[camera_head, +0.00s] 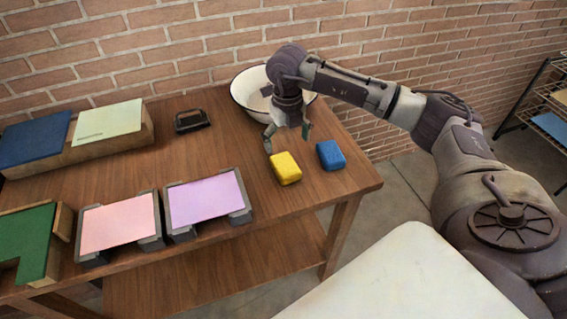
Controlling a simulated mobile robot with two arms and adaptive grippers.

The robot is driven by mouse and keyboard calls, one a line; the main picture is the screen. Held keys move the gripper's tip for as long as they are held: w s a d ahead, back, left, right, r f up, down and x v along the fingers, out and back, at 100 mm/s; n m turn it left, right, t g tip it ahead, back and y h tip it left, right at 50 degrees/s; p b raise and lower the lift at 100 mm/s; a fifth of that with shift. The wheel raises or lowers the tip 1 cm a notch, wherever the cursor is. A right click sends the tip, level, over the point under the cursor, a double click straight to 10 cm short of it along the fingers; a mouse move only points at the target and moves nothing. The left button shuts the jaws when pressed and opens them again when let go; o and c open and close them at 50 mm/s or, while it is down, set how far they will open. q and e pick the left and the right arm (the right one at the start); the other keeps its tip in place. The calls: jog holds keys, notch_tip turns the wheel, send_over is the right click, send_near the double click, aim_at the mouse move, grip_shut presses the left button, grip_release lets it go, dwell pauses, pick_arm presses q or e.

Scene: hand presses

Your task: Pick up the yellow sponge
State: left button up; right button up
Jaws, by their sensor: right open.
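The yellow sponge (285,168) lies on the wooden table near its right end. My right gripper (287,141) points down just behind and above the sponge, with its fingers spread and nothing between them. It looks apart from the sponge, though the exact height gap is hard to tell. My left gripper is not in view.
A blue sponge (330,155) lies just right of the yellow one. A white bowl (243,92) stands behind my gripper, near the brick wall. A dark press tool (192,121) and framed pink (119,222) and purple (205,198) sheets are to the left.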

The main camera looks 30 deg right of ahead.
aim_at(285, 164)
notch_tip(285, 164, down, 3)
jog(key=shift+r, duration=0.1)
notch_tip(285, 164, down, 3)
jog(key=shift+w+a+f+p, duration=0.1)
jog(key=shift+w+p, duration=0.05)
jog(key=shift+p, duration=1)
notch_tip(285, 164, down, 2)
jog(key=shift+f+p, duration=0.25)
jog(key=shift+p, duration=0.05)
jog(key=shift+w+f, duration=0.1)
jog(key=shift+f, duration=0.25)
jog(key=shift+c, duration=0.4)
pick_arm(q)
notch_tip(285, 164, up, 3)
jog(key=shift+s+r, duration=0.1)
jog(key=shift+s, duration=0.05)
pick_arm(e)
jog(key=c, duration=0.9)
